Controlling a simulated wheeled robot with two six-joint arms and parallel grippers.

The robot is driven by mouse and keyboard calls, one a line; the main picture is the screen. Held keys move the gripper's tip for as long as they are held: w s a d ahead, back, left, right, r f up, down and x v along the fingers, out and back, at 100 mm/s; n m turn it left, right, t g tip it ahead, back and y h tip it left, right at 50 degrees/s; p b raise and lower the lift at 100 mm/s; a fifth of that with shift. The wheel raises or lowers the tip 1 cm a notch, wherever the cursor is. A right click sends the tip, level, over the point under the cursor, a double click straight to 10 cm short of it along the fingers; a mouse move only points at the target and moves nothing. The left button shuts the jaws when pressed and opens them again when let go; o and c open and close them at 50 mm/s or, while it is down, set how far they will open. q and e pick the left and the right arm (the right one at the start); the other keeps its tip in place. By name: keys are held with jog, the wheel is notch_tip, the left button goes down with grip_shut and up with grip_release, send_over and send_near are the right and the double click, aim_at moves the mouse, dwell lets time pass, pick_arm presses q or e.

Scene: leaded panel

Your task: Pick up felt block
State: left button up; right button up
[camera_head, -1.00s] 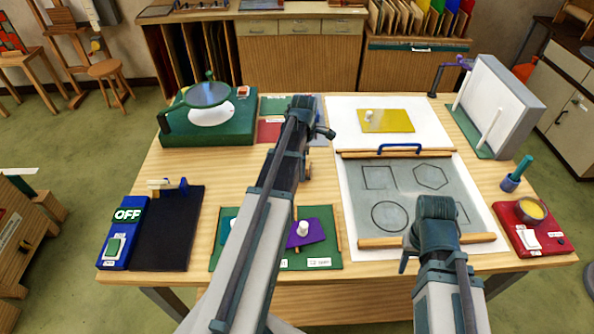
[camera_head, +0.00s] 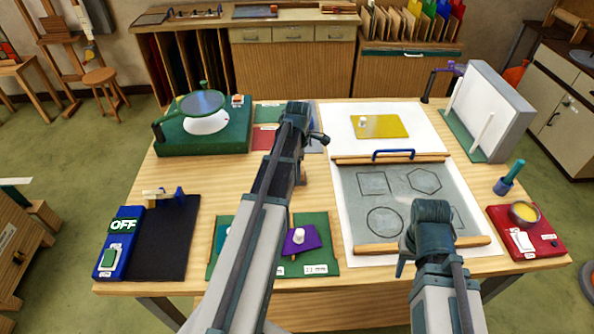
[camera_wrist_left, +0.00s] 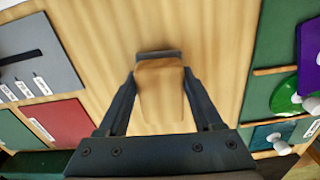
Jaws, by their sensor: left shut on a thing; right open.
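The felt block (camera_wrist_left: 160,85), a tan wooden piece with a dark grey strip along its far edge, is between the fingers of my left gripper (camera_wrist_left: 159,88) in the left wrist view. The gripper is shut on it, with a finger on each side, over bare wood tabletop. I cannot tell whether the block touches the table. In the head view my left arm mostly hides this gripper (camera_head: 301,172) and the block. My right gripper (camera_head: 403,262), open, is mostly hidden by its own wrist above the front of the grey drawing board (camera_head: 400,208).
A green board (camera_head: 322,236) with coloured glass lies front centre, and a black pad (camera_head: 163,240) front left. A green grinder-like stand (camera_head: 230,140) is at back left. Yellow glass (camera_head: 385,126) lies on white paper. A red station (camera_head: 535,240) is at right.

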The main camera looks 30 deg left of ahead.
pick_arm(q)
notch_tip(320, 180, up, 4)
jog(key=p, duration=0.3)
jog(key=shift+f, duration=0.1)
pick_arm(e)
notch_tip(320, 180, up, 4)
jog(key=shift+f, duration=0.15)
pick_arm(q)
jog(key=shift+s+d+f+b, duration=0.15)
jog(key=shift+s+d+f, duration=0.05)
jog(key=shift+s+d, duration=0.3)
jog(key=shift+s+d+f+b, duration=0.15)
jog(key=shift+s+d, duration=0.3)
pick_arm(e)
jog(key=shift+f, duration=0.35)
pick_arm(q)
jog(key=s+d, duration=0.2)
jog(key=d, duration=0.1)
jog(key=s+d, duration=0.3)
jog(key=d, duration=0.1)
jog(key=s+d+r+p, duration=0.1)
jog(key=s+d, duration=0.2)
jog(key=shift+d+r, duration=0.1)
jog(key=shift+d, duration=0.25)
pick_arm(e)
jog(key=shift+r, duration=0.6)
pick_arm(q)
jog(key=o, duration=0.7)
jog(key=c, duration=0.5)
jog(key=shift+o, duration=0.2)
